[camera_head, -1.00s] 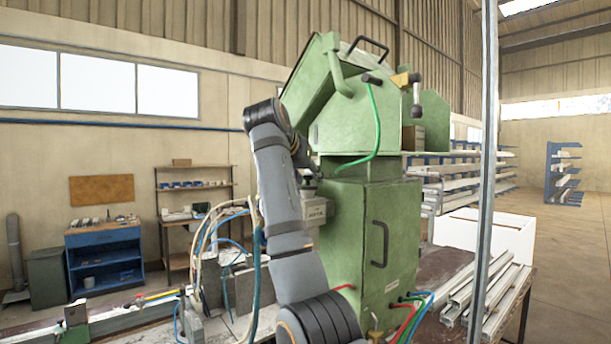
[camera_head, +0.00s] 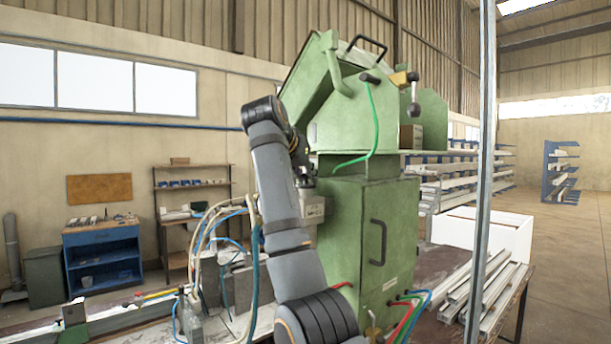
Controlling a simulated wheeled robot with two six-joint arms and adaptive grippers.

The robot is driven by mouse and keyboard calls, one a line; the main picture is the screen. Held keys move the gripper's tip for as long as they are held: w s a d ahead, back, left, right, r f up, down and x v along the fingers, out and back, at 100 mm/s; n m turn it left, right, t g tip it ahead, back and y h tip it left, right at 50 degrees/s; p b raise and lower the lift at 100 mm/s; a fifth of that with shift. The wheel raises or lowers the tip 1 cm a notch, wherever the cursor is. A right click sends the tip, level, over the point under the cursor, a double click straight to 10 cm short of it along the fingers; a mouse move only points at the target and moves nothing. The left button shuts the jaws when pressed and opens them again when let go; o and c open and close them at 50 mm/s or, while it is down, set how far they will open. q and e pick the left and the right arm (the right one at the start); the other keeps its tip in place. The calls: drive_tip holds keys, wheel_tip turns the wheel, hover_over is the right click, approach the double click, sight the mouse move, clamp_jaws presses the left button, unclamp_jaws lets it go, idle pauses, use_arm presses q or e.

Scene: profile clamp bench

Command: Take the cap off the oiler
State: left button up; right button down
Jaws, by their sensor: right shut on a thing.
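My right arm rises from the bottom centre, bends at its top joint and comes down beside the green machine. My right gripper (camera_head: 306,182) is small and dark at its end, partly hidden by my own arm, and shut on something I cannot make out. A grey block (camera_head: 312,209) with lettering is just below the gripper, against the machine's left side; I cannot tell whether they touch. I cannot clearly pick out the oiler or its cap. My left gripper is not in view.
The green machine (camera_head: 350,245) stands close on the right of my arm, with a green hose (camera_head: 374,120) and a handle. Hoses and cables (camera_head: 210,235) loop to the left of the arm. Metal profiles (camera_head: 490,295) lie at the right, behind a grey upright post (camera_head: 482,170).

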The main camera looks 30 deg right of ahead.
drive_tip(key=shift+r, duration=1.35)
